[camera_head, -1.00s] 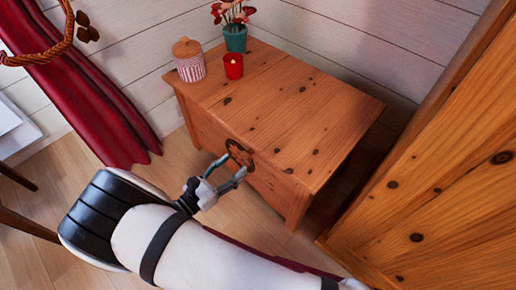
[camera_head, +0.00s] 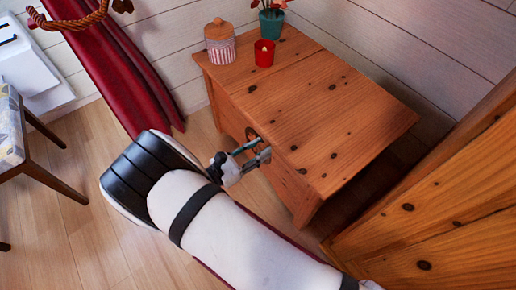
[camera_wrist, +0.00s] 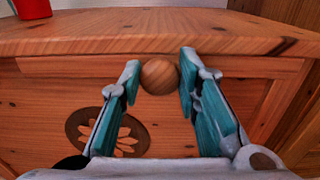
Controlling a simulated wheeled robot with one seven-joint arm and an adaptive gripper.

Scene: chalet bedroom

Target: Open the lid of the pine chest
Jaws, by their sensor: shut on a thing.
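The pine chest (camera_head: 315,148) stands against the plank wall in the head view. Its lid (camera_head: 330,105) looks down, lying flat across the top. My gripper (camera_head: 264,147) is at the chest's front, just under the lid's front edge. In the wrist view, my gripper's teal fingers are shut on a round wooden knob (camera_wrist: 159,76), one finger on each side. The lid's front edge (camera_wrist: 150,42) runs just above the knob. A dark round flower emblem (camera_wrist: 105,133) on the front panel (camera_wrist: 40,100) lies below and left of the knob. The knob is hidden in the head view.
On the lid's back left part stand a striped jar with a wooden top (camera_head: 220,47), a red candle cup (camera_head: 264,54) and a teal flower pot (camera_head: 271,24). A pine wardrobe-like piece (camera_head: 440,225) stands close at right. A chair (camera_head: 28,150) and red curtain (camera_head: 115,65) are at left.

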